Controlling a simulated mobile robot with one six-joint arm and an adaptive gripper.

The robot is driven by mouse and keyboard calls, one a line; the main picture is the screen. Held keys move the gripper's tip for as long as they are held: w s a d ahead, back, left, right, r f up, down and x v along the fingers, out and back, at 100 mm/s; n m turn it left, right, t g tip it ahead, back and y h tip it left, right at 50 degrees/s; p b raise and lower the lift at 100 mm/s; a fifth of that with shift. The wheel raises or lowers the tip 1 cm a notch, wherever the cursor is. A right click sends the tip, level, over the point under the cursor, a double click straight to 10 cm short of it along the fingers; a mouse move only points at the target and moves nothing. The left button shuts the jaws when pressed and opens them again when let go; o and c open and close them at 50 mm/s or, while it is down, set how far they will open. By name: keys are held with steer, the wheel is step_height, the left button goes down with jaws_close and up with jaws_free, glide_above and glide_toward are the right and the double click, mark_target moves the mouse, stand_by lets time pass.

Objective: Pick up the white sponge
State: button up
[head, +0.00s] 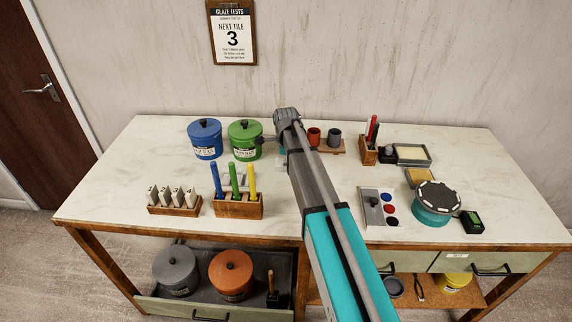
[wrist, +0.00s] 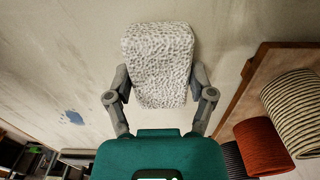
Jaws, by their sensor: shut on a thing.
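The white sponge (wrist: 158,62) is a pale block with a pitted surface, in the upper middle of the wrist view. My gripper (wrist: 160,84) has one grey finger on each side of it and is shut on it. In the head view my arm reaches over the table toward the back middle. There my own arm hides most of the gripper, and I cannot make out the sponge. I cannot tell how far the sponge is from the tabletop.
The blue pot (head: 205,139) and green pot (head: 245,140) stand left of my arm's end. A rack of coloured handles (head: 238,205) stands in front. The front-left tabletop is partly clear.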

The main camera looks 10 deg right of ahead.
steer(key=shift+r, duration=0.1)
step_height(320, 180, up, 2)
steer(key=p, duration=0.2)
steer(key=shift+r+p, duration=0.25)
steer(key=shift+p, duration=0.1)
steer(key=s+r+p, duration=1)
steer(key=s, duration=0.4)
steer(key=shift+r, duration=0.15)
steer(key=o, duration=0.3)
steer(key=c, duration=0.4)
